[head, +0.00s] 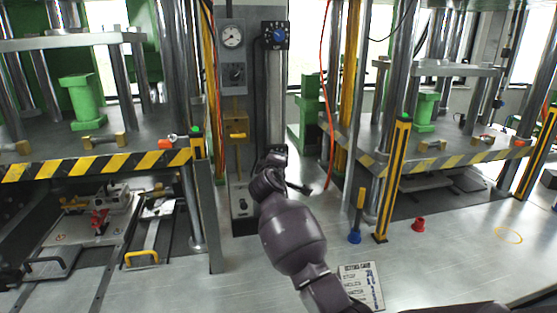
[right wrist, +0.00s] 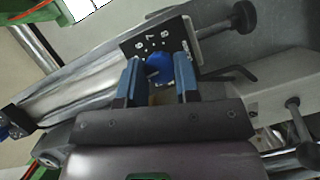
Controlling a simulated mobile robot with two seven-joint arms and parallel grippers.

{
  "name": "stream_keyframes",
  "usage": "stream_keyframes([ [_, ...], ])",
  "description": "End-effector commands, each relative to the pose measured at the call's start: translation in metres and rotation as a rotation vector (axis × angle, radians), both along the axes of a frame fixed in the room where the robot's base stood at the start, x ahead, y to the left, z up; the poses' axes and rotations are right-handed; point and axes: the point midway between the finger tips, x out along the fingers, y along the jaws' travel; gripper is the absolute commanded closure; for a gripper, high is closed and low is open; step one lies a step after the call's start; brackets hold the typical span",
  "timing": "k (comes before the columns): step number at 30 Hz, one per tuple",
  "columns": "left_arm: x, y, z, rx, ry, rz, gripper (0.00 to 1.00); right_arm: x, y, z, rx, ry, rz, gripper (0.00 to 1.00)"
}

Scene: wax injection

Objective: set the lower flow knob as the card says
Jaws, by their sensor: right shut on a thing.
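The lower flow knob (right wrist: 158,68) is blue and sits on a black dial plate (right wrist: 151,41) with white digits. My right gripper (right wrist: 160,76) has a blue finger on each side of it and is shut on it. In the head view my right gripper (head: 275,166) reaches the lower part of the grey column and hides most of this knob. The upper knob (head: 279,37) is blue on a black dial plate higher on the column. The card (head: 360,286) lies on the bench at the lower middle; its small print is hard to read. My left gripper is not in view.
Presses with striped edges (head: 95,165) stand on both sides.

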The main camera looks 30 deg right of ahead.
Motion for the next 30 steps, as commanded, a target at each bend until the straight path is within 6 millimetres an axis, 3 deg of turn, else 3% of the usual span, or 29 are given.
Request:
stream_keyframes([
  [13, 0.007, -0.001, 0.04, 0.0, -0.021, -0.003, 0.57, -0.001, -0.001, 0.003, 0.371, -0.091, -0.001, 0.94],
  [30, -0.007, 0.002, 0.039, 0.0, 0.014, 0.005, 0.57, -0.001, -0.001, 0.001, 0.555, -0.142, 0.0, 0.94],
])
